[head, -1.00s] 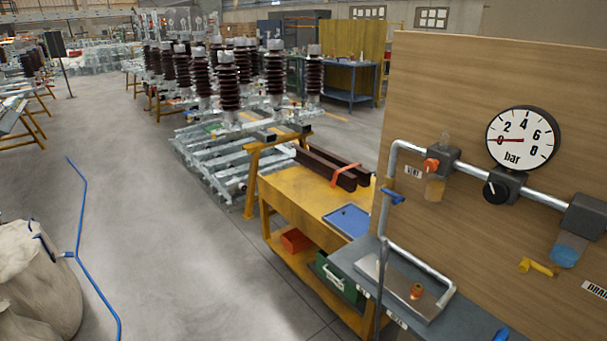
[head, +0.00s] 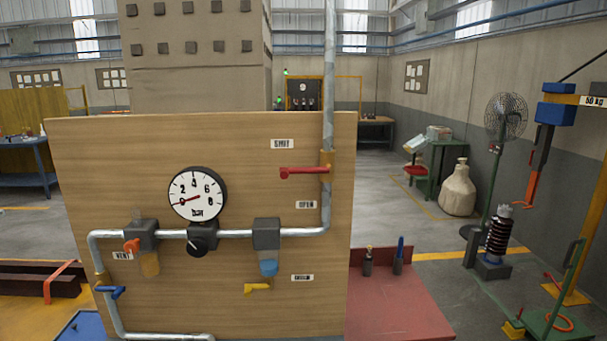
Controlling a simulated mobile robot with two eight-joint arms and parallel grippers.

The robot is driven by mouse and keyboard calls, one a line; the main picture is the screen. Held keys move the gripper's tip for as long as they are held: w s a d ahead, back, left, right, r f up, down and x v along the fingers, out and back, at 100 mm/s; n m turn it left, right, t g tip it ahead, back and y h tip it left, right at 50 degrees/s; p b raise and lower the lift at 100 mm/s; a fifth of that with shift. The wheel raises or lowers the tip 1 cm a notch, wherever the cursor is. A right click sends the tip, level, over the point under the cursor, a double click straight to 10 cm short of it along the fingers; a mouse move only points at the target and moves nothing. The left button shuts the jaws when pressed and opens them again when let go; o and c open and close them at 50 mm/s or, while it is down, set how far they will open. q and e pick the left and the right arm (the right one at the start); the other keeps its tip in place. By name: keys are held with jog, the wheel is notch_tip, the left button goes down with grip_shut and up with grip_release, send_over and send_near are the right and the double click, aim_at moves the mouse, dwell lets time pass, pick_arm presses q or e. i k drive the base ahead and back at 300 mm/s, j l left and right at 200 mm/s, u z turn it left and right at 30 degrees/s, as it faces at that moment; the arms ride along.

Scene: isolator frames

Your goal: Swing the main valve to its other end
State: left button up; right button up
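The likely main valve is a red lever (head: 304,171) on a brass-coloured body (head: 327,160) on the vertical pipe at the right of a wooden panel (head: 90,180). The lever lies about level and points left from the pipe. A SHUT label (head: 283,143) is above it and an OPEN label (head: 306,204) below. The round gauge (head: 197,193) has its needle near 0. Neither gripper is in view.
A blue lever (head: 112,292) sits on the lower left pipe, an orange knob (head: 131,246) by the VENT label, and a yellow handle (head: 257,288) by the DRAIN label. A red bench (head: 400,305) stands right of the panel. Floor beyond it is partly clear.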

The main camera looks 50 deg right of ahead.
aim_at(283, 172)
jog(key=z, duration=1.95)
